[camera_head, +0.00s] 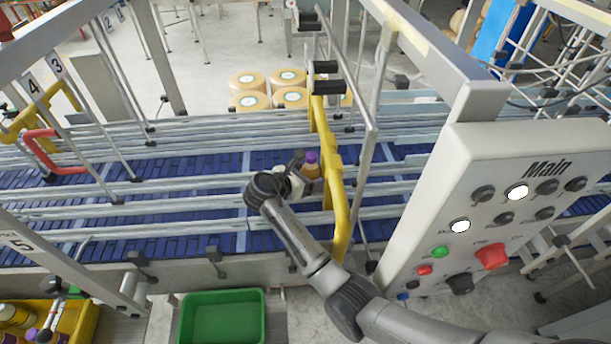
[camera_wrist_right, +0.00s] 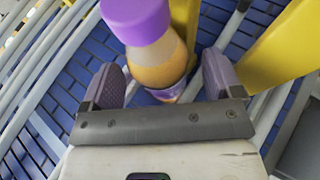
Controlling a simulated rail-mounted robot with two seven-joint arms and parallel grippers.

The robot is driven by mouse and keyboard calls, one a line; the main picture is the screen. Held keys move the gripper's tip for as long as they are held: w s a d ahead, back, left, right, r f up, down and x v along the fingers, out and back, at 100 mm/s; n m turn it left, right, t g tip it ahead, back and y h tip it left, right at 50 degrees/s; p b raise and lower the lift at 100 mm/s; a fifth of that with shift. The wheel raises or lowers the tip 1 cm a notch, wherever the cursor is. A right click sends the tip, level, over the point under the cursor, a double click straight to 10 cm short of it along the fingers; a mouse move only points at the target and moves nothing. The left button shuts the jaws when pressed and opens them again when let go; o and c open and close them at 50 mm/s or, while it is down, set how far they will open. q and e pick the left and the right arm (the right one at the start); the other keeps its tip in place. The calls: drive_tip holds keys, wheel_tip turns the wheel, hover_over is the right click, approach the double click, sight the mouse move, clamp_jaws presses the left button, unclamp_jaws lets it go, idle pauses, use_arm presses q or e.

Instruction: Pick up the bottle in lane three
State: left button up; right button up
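An orange-yellow bottle with a purple cap (camera_head: 311,164) stands on the blue conveyor, beside a yellow bar. In the right wrist view the bottle (camera_wrist_right: 160,65) stands between the two grey fingers of my right gripper (camera_wrist_right: 163,84). The fingers are spread, with a gap visible on each side of the bottle. In the head view my right gripper (camera_head: 297,173) is just left of the bottle and partly hidden by its own wrist.
The yellow bar (camera_head: 334,185) rises close to the bottle's right side. Metal guide rails (camera_head: 180,213) run along the blue belt (camera_head: 190,238). A control panel (camera_head: 530,205) stands at right. A green bin (camera_head: 262,295) and a yellow crate (camera_head: 85,325) with bottles are in front.

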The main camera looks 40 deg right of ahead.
drive_tip(key=c, duration=1.1)
use_arm(q)
drive_tip(key=shift+a, duration=0.2)
drive_tip(key=shift+r, duration=0.1)
use_arm(e)
drive_tip(key=shift+w+a+r, duration=0.1)
drive_tip(key=shift+a, duration=0.05)
